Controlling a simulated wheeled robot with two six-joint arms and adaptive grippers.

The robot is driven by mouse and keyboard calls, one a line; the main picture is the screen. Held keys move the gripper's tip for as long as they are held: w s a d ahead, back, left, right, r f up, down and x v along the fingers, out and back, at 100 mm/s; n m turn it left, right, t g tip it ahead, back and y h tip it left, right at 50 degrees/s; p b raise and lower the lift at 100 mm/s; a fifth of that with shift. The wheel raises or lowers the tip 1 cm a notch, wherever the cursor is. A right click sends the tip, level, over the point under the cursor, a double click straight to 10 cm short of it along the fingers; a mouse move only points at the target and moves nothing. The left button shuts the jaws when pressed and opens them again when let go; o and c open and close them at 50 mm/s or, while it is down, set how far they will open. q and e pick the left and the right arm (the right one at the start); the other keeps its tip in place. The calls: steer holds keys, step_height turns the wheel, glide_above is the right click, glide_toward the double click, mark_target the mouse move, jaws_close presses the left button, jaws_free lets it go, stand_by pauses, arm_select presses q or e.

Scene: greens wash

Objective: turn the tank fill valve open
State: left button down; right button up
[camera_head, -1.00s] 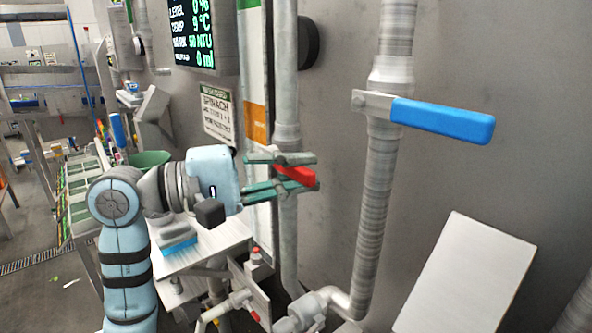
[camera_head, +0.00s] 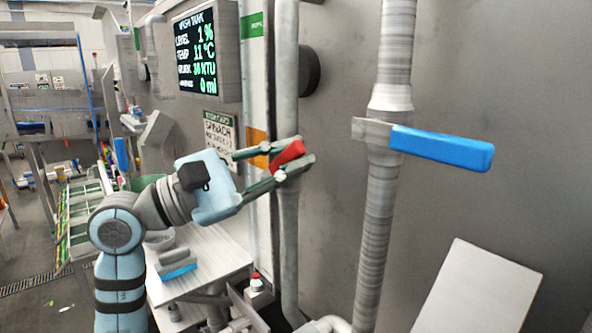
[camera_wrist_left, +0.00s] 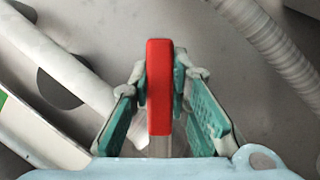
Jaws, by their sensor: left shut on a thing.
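The red valve handle (camera_head: 288,154) sits on a vertical grey pipe and now slants up to the right in the head view. My left gripper (camera_head: 297,153) reaches in from the left and is shut on the red handle, with one finger above and one below it. In the left wrist view the red handle (camera_wrist_left: 159,88) stands upright between the green finger pads (camera_wrist_left: 160,105). Part of the handle and the valve body are hidden behind the fingers. My right gripper is not in view.
A blue lever handle (camera_head: 441,147) sticks out right from a second pipe (camera_head: 378,210). A display (camera_head: 205,50) reads level 1 % and temperature 11 °C. A white slanted panel (camera_head: 478,290) is lower right. A worktop (camera_head: 215,268) lies below my arm.

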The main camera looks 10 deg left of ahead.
mark_target(277, 158)
arm_select(q)
steer(key=r+n, duration=0.1)
steer(key=w+a+n+t+p, duration=0.1)
steer(key=n, duration=0.1)
steer(key=shift+r+n+t, duration=0.3)
steer(key=shift+r, duration=0.05)
steer(key=shift+w+a+r+n+t+y+p, duration=0.2)
steer(key=shift+a+n+t+p, duration=0.15)
steer(key=shift+n, duration=0.25)
steer(key=shift+w+a+r+n+t+y+p, duration=0.15)
steer(key=shift+n+t+p, duration=0.1)
steer(key=shift+n+p, duration=0.3)
steer(key=n, duration=0.1)
steer(key=a+n+t+p, duration=0.1)
steer(key=n, duration=0.1)
steer(key=w+n+p, duration=0.1)
steer(key=shift+w+a+r+t+y, duration=0.1)
steer(key=shift+a+r+t+y, duration=0.05)
steer(key=shift+r+t+y, duration=0.25)
steer(key=shift+w+a+f+n+t+y+p, duration=0.15)
steer(key=shift+a+n+t+y+p, duration=0.15)
steer(key=shift+n, duration=0.25)
steer(key=shift+w+a+r+n+t+y+p, duration=0.1)
steer(key=shift+w+n+y+p, duration=0.05)
steer(key=shift+n+p, duration=0.3)
steer(key=shift+f, duration=0.1)
steer(key=c, duration=1.5)
jaws_free()
